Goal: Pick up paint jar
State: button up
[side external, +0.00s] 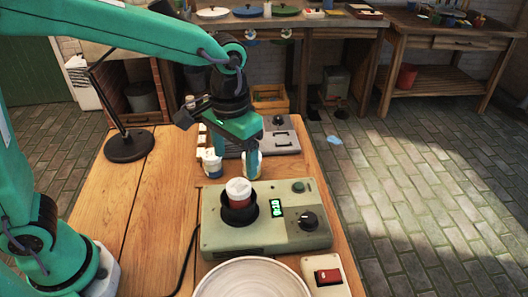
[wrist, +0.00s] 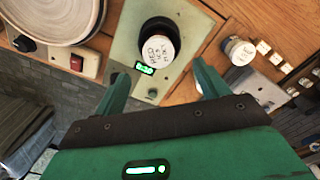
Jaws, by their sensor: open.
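A paint jar with a white lid and a red band (side external: 239,186) stands upright in the black round holder of a grey-green device. In the wrist view its white lid with dark lettering (wrist: 159,47) faces me, ahead of my fingers. One white-lidded jar (wrist: 239,51) shows right of the device in the wrist view. My gripper (side external: 234,151) is open and empty, pointing down above the jars; its spread fingers also show in the wrist view (wrist: 162,76).
The device (side external: 270,235) has a green display and a black knob. A round pale plate (side external: 252,280) and a red switch box (side external: 328,276) are at the near edge. A black lamp base (side external: 129,147) stands at left. A grey panel (side external: 283,140) lies behind.

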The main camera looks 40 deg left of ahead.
aim_at(238, 186)
jog(key=shift+d+f, duration=0.15)
jog(key=shift+f, duration=0.05)
jog(key=shift+f, duration=1.2)
jog(key=shift+f, duration=0.1)
jog(key=shift+f, duration=2.5)
jog(key=c, duration=1.2)
jog(key=shift+r, duration=0.1)
